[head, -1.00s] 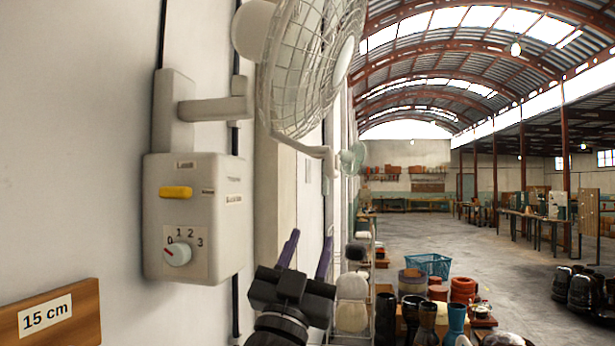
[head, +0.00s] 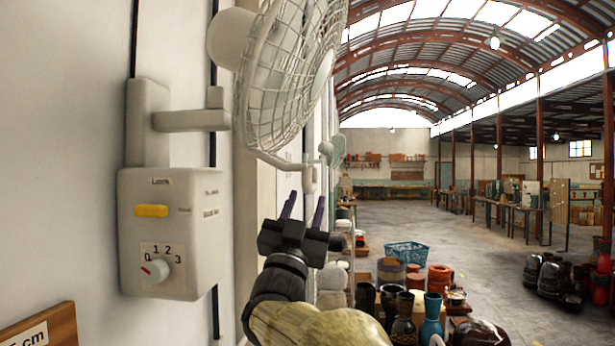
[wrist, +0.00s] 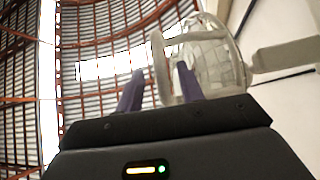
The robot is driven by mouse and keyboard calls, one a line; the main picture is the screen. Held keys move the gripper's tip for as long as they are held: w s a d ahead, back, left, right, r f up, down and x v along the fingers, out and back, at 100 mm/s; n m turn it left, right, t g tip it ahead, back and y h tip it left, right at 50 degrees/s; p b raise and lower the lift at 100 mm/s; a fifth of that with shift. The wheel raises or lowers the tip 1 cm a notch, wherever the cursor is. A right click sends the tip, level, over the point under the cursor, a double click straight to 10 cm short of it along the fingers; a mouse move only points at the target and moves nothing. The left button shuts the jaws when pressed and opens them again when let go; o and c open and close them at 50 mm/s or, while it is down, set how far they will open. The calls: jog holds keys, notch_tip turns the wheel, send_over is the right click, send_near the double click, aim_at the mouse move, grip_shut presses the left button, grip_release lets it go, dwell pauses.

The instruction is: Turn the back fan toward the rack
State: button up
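A large white caged fan (head: 285,75) hangs on the wall bracket at the upper middle of the head view, facing right. A smaller pale green fan (head: 338,150), the back one, shows farther along the same wall, partly cut off by the near fan. My gripper (head: 303,208) is raised below the near fan, its two purple fingers upright and apart with nothing between them. In the wrist view the fingers (wrist: 160,88) are apart, with a white fan cage (wrist: 208,65) beyond them; I cannot tell which fan it is. The rack (head: 340,270) along the wall is partly hidden by my arm.
A control box (head: 172,232) with a yellow slider and a dial is on the near wall, left of my arm. Several drums and vases (head: 420,305) stand at the lower middle, with a blue crate (head: 408,255) behind. Open floor (head: 480,250) lies to the right.

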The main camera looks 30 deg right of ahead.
jog(key=p+x, duration=0.1)
jog(key=x, duration=0.3)
jog(key=shift+w+d+r+p, duration=0.2)
jog(key=shift+d+r+p, duration=0.05)
jog(key=shift+p, duration=0.15)
grip_shut()
